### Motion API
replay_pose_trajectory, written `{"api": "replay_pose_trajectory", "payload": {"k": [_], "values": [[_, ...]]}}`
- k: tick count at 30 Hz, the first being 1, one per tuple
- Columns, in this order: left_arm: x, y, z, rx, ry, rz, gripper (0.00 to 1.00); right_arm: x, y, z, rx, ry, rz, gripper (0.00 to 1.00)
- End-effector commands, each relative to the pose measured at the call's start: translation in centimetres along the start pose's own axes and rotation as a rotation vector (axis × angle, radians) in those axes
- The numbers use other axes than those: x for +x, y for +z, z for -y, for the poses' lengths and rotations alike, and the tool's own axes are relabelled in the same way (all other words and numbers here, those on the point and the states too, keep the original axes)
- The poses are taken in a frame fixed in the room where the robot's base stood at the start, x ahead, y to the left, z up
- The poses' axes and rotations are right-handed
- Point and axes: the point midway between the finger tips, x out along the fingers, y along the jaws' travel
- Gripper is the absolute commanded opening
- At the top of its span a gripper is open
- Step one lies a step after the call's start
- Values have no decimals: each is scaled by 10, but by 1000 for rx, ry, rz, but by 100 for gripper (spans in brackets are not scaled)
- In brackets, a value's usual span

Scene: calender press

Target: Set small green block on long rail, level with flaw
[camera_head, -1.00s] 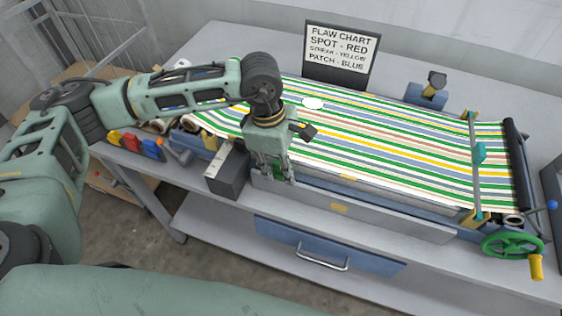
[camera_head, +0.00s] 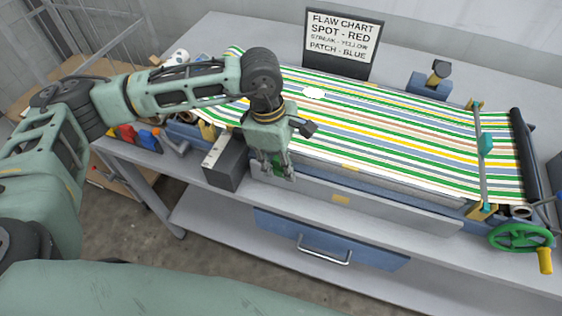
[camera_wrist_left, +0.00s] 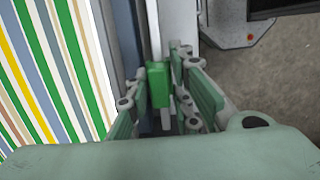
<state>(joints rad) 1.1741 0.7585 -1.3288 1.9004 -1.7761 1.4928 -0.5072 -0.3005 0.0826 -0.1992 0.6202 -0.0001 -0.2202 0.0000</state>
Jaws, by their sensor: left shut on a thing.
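My left gripper (camera_head: 277,170) points down at the front edge of the press, near the left end of the long grey rail (camera_head: 385,214). It is shut on the small green block (camera_wrist_left: 158,84), which shows between the fingers in the left wrist view. The rail runs below the block there; I cannot tell whether they touch. A white oval mark (camera_head: 313,92), which looks like the flaw, lies on the striped web (camera_head: 400,135), farther back and to the right of the gripper. My right gripper is not in view.
A dark grey box (camera_head: 226,165) stands just left of the gripper. Red (camera_head: 127,133) and blue (camera_head: 150,139) pieces lie farther left. A flaw chart (camera_head: 342,40) stands behind the web. A green handwheel (camera_head: 519,238) is at the right end.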

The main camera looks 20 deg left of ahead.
Motion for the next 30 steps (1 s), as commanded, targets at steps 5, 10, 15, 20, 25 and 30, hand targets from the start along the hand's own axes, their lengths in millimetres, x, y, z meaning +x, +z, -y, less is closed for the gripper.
{"api": "replay_pose_trajectory", "payload": {"k": [5,10,15,20,25,30], "values": [[4,0,0,0,0,1,5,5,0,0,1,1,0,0],[6,-1,0,0,0,1,5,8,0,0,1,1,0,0],[6,-1,0,0,0,0,33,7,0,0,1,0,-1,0],[6,-1,0,0,0,0,42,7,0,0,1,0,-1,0],[6,-1,0,0,0,0,42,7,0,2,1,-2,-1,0],[0,-1,-1,0,2,1,42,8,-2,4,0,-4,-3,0]]}}
